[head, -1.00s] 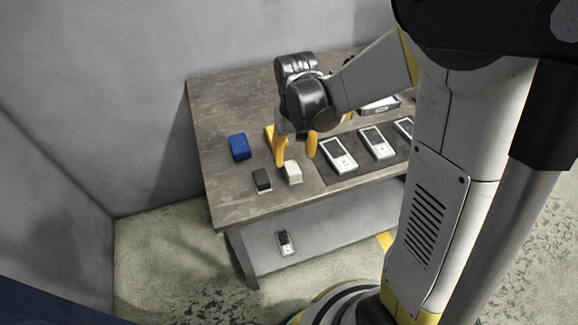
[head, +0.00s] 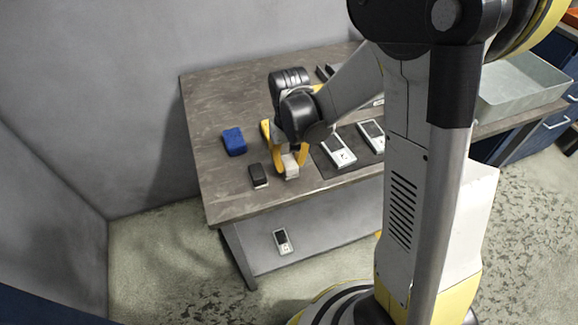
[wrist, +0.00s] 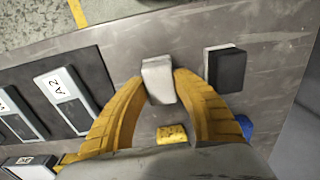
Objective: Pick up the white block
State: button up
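The white block (head: 291,166) is near the front edge of the grey-brown table, right of a small black block. In the wrist view the white block (wrist: 158,80) sits between the tips of my two yellow fingers. My gripper (head: 290,160) points down over it from above. In the wrist view my gripper (wrist: 158,84) has a fingertip against each side of the block, so it looks shut on it. I see no clear gap under the block.
The black block (head: 258,175) stands close on the left, and a blue block (head: 234,141) lies farther back. A yellow block (wrist: 172,134) is beneath my fingers. White devices (head: 339,148) lie on a dark mat at right. A metal tray (head: 520,88) is beyond.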

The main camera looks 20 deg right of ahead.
aim_at(289, 161)
jog(key=shift+r, duration=0.1)
dwell(0.3)
notch_tip(289, 161, up, 4)
jog(key=shift+r+p, duration=0.25)
jog(key=shift+p, duration=1)
grip_shut()
jog(key=d+r+p, duration=0.3)
jog(key=d+r, duration=0.3)
jog(key=d, duration=0.5)
jog(key=shift+d+r, duration=0.15)
jog(key=shift+d, duration=0.2)
jog(key=shift+s, duration=0.1)
jog(key=shift+o, duration=1.6)
grip_release()
jog(key=shift+c, duration=1.4)
